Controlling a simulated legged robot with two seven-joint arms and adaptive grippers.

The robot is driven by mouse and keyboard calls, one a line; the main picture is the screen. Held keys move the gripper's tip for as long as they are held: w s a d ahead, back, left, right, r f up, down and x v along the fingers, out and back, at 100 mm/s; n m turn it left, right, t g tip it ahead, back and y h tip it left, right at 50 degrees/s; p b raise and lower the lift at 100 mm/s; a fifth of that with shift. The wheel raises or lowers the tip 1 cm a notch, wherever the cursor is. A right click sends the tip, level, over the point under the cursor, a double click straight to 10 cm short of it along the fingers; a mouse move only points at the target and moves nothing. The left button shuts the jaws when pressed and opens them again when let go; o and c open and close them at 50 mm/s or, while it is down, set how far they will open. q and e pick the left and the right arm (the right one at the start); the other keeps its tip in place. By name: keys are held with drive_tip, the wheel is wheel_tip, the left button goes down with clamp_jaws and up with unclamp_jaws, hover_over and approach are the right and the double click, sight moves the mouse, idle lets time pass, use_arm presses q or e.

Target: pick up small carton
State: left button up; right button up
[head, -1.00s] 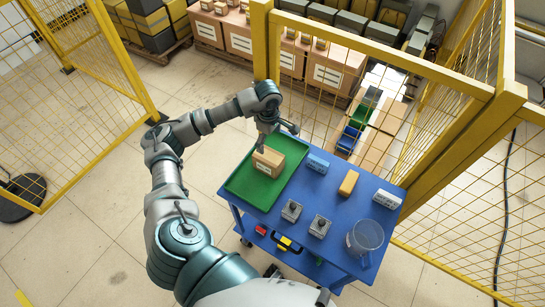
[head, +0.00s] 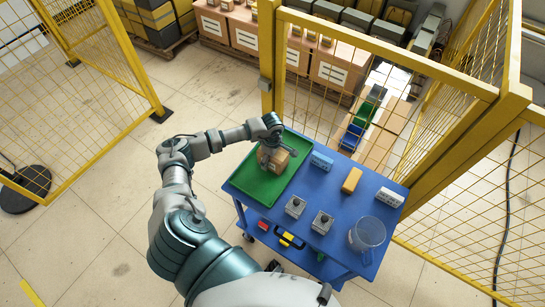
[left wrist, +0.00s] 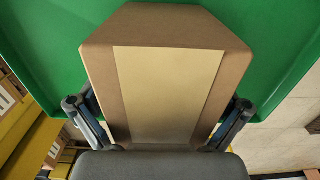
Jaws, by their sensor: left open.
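The small carton (head: 276,160) is a brown box with a pale label, standing on the green tray (head: 251,186) on the blue cart. In the left wrist view the carton (left wrist: 168,85) fills the middle, its pale strip facing the camera. My left gripper (head: 270,158) is down at the carton in the head view. In the left wrist view its fingers (left wrist: 160,118) are open, one on each side of the carton. Whether they touch its sides I cannot tell. My right gripper is not in view.
Yellow mesh fencing (head: 390,65) stands behind and right of the cart.

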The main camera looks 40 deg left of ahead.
use_arm(q)
drive_tip(key=shift+s+d, duration=0.1)
drive_tip(key=shift+d, duration=0.15)
drive_tip(key=c, duration=1.1)
drive_tip(key=shift+f, duration=0.1)
drive_tip(key=shift+c, duration=0.9)
drive_tip(key=shift+s, duration=0.1)
